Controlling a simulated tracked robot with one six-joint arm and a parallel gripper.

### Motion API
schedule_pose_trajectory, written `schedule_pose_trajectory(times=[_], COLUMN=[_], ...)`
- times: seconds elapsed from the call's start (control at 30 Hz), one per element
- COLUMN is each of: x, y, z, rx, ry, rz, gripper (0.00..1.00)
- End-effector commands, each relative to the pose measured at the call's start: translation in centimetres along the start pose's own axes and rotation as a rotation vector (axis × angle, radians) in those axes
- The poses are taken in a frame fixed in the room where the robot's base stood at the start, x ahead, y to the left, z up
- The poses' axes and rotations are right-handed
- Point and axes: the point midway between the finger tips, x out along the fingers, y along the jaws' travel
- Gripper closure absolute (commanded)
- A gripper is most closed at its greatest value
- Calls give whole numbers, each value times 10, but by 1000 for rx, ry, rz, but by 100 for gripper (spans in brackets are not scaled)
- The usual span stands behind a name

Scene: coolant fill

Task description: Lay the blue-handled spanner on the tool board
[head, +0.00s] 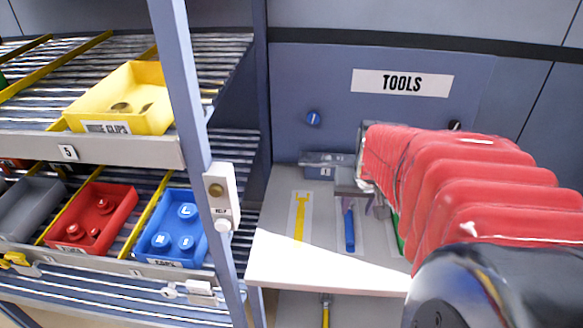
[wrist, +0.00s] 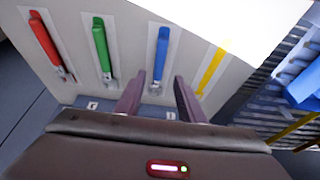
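The blue-handled spanner (head: 349,230) lies on a pale patch of the white tool board (head: 282,262), under the TOOLS sign. It also shows in the wrist view (wrist: 161,55), handle pointing away from me. My gripper (wrist: 155,92) is open, its two fingers apart on either side of the spanner's near end. Nothing is seen clamped between them. In the head view my gripper (head: 360,202) is over the board's back part, at the spanner's far end. Whether the fingers touch the spanner or board is unclear.
A flat yellow spanner shape (wrist: 211,72) marks the patch beside the blue spanner. Green-handled (wrist: 102,45) and red-handled (wrist: 45,42) spanners lie on the other side. A blue post (head: 185,110) and racks with bins (head: 110,110) stand left. A yellow-handled tool (head: 325,312) shows below the board.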

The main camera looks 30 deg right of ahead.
Motion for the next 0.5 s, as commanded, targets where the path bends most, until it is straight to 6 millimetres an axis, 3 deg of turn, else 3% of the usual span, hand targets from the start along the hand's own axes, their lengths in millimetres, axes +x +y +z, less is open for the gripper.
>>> schedule_pose_trajectory(times=[0.5], x=[-6], y=[0], z=[0], rx=[0], ry=[0], rz=[0], gripper=[64])
